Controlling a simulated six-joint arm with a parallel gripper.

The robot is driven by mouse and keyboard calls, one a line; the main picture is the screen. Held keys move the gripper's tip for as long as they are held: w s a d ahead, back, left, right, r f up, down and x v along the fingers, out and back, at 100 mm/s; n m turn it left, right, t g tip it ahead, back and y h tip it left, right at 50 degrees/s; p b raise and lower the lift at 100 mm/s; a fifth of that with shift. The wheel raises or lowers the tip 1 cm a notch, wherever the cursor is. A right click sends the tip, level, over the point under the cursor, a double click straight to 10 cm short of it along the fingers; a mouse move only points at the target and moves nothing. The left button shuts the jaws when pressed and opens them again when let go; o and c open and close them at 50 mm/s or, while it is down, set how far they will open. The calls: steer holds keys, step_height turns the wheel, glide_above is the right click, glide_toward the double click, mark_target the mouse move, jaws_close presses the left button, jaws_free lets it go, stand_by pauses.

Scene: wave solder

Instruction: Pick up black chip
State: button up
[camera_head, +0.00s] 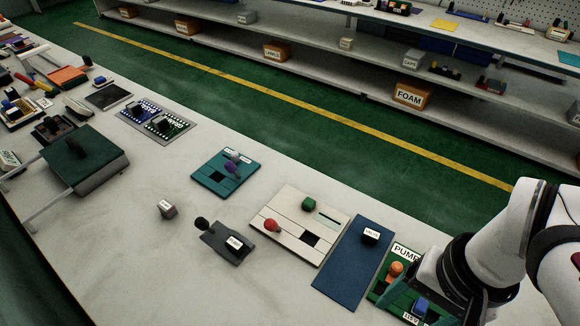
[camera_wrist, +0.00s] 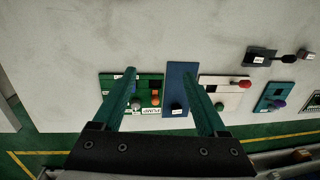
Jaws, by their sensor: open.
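Two small circuit boards, one blue (camera_head: 133,109) and one green (camera_head: 175,126), lie on a grey mat at the upper left in the head view; each seems to carry a dark chip, too small to tell well. A black block with a white label (camera_head: 371,236) sits on the blue mat (camera_head: 345,275); it also shows in the wrist view (camera_wrist: 177,107). I cannot tell which is the black chip. My gripper (camera_wrist: 159,74) is open and empty, above the green board and blue mat.
The green board (camera_wrist: 108,82) has an orange knob and a blue block. A cream board (camera_head: 327,215) with a red knob, a teal board (camera_head: 210,178) and a grey block (camera_head: 167,208) lie leftward. A press-like fixture (camera_head: 88,165) stands far left. The table's middle is mostly bare.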

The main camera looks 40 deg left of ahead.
steer(key=w+a+n, duration=0.5)
steer(key=w+a, duration=0.1)
steer(key=a, duration=0.3)
steer(key=n+h, duration=0.1)
steer(key=n, duration=1.2)
glide_above(235, 243)
step_height(235, 243, down, 10)
steer(key=shift+t, duration=0.3)
step_height(235, 243, down, 14)
jaws_close()
